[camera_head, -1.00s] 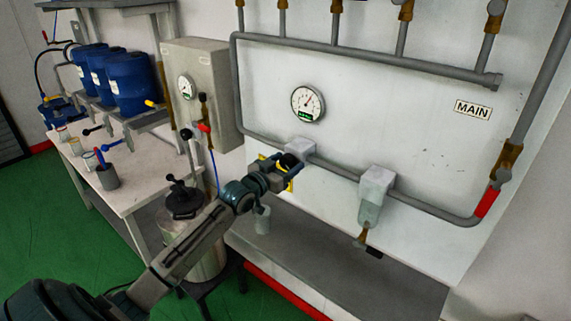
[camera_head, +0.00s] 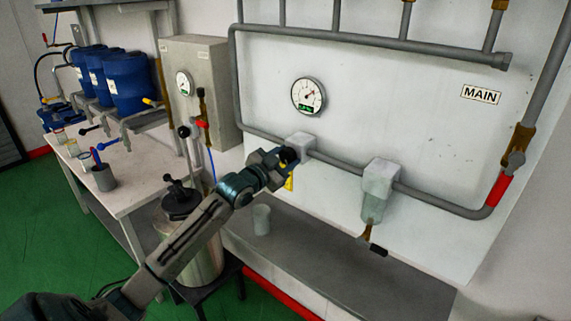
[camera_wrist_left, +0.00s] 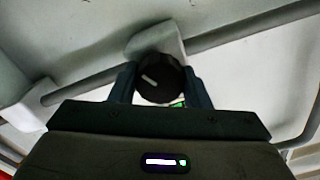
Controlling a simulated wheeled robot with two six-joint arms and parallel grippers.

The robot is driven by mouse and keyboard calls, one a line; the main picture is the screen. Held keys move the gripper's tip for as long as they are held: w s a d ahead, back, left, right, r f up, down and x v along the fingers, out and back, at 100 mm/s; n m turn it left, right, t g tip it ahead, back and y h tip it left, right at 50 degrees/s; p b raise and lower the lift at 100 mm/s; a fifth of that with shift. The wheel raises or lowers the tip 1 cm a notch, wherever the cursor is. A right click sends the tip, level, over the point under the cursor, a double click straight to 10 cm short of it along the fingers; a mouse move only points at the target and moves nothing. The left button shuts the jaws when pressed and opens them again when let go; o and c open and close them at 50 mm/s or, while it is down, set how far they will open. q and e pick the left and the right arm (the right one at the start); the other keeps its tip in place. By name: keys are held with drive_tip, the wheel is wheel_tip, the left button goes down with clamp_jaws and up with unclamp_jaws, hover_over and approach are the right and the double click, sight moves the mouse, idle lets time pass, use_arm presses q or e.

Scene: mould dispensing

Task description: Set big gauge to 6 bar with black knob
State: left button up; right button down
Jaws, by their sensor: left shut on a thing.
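The big gauge (camera_head: 308,96) is a round white dial on the white wall panel, above the pipe. Its needle points to the upper right; the exact reading is too small to tell. The black knob (camera_head: 289,156) sits on the front of a pale regulator block (camera_head: 302,144) on the pipe. My left gripper (camera_head: 281,159) is shut on the black knob. In the left wrist view the black knob (camera_wrist_left: 160,79) lies between the two fingers of my left gripper (camera_wrist_left: 160,84), its white mark slanting. My right gripper is not in view.
A grey ledge (camera_head: 330,255) with a cup (camera_head: 261,219) runs below. A small gauge (camera_head: 184,84) is on the cabinet.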

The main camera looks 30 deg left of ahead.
use_arm(q)
drive_tip(key=o, duration=1)
drive_tip(key=shift+s+r+p, duration=0.1)
drive_tip(key=shift+s+p, duration=0.5)
drive_tip(key=shift+p, duration=0.1)
drive_tip(key=s+p, duration=0.7)
drive_tip(key=s, duration=0.2)
drive_tip(key=shift+s+a+p, duration=0.3)
drive_tip(key=shift+a, duration=0.1)
